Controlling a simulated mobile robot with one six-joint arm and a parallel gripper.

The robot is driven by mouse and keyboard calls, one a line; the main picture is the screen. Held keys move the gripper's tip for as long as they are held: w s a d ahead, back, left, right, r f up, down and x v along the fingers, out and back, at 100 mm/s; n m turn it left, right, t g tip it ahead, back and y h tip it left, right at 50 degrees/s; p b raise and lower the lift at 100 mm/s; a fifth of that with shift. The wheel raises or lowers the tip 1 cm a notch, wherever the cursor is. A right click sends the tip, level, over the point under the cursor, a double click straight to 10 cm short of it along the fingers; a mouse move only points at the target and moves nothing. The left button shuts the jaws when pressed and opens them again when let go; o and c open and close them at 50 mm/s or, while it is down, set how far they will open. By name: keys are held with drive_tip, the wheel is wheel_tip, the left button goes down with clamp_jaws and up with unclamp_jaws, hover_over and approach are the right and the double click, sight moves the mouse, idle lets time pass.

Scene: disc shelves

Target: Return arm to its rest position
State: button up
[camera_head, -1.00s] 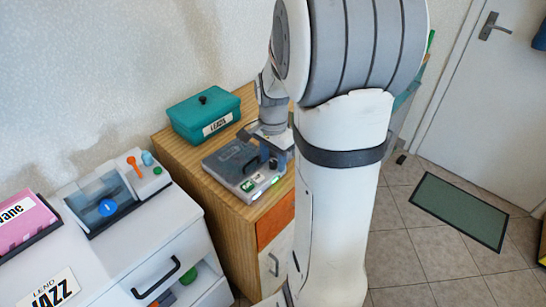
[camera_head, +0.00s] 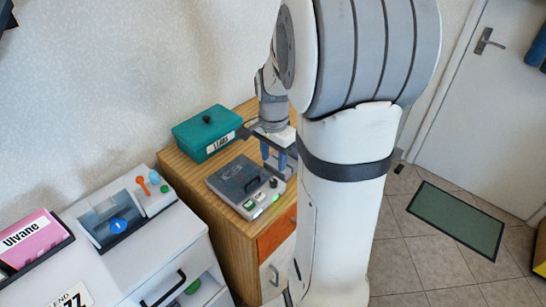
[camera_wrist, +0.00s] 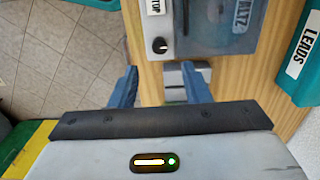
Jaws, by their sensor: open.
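In the wrist view, the open fingers (camera_wrist: 159,75) point toward the player's edge, above the wood. The player (camera_wrist: 215,42) shows there with a dark lid and a round knob. My white arm covers much of the middle of the head view.
A teal box (camera_head: 196,128) labelled LEADS stands behind the player. At left is a white cabinet with a blue-windowed device (camera_head: 110,222) and a pink Ulvane case (camera_head: 32,238). A green mat (camera_head: 458,219) lies on the tiled floor before the door (camera_head: 462,90).

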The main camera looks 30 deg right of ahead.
idle(0.3)
drive_tip(key=s+a+r+n+t, duration=0.1)
drive_tip(key=s+a+r+n, duration=0.2)
drive_tip(key=s+a+n, duration=0.3)
drive_tip(key=s+a+r+n+t, duration=0.1)
drive_tip(key=s+a+r+n, duration=0.2)
drive_tip(key=s+a+n, duration=0.3)
drive_tip(key=shift+s+r+n+t, duration=0.35)
drive_tip(key=shift+s+n, duration=0.3)
drive_tip(key=shift+n, duration=0.35)
